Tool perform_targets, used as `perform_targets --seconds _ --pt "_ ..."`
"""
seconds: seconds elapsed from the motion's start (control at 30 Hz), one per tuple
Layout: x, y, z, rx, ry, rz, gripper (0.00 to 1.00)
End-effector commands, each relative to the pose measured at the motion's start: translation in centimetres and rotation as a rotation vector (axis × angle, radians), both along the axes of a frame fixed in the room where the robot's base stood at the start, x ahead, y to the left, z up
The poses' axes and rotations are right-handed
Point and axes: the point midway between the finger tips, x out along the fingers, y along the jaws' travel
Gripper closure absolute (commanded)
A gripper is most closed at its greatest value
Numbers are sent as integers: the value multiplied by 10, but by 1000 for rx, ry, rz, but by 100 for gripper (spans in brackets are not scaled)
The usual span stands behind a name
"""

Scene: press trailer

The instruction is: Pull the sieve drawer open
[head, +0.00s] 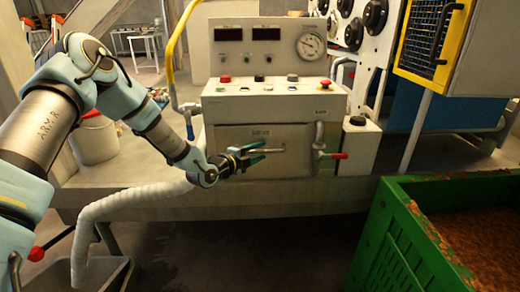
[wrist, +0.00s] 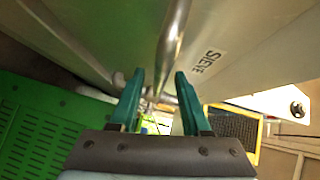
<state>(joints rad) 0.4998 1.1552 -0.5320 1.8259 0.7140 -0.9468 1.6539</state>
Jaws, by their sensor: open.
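The sieve drawer (head: 232,137) is a pale grey front panel below the control box, and it looks shut. Its "SIEVE" label (wrist: 208,62) shows in the wrist view. A metal bar handle (head: 279,150) runs across the drawer front; it also shows in the wrist view (wrist: 174,38). My gripper (head: 264,151) is at the left part of the handle, with its green fingers apart. In the wrist view the fingers (wrist: 157,80) lie on either side of the bar's line. I cannot tell whether either finger touches it.
A pipe with a red-handled valve (head: 332,155) stands just right of the drawer. A green crate (head: 375,235) of brown material is at the lower right. A pale corrugated hose (head: 130,200) hangs at the left. The floor between hose and crate is clear.

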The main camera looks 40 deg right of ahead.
Motion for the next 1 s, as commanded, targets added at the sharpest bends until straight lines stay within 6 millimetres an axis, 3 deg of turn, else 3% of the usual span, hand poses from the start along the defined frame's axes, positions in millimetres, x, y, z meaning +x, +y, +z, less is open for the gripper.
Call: perform_targets --seconds 0.37,0.8,1.0 --pt "0 -7 -2 2 0 0 53" --pt "1 -6 -2 2 0 1 100" --pt "1 -6 -2 2 1 1 100"
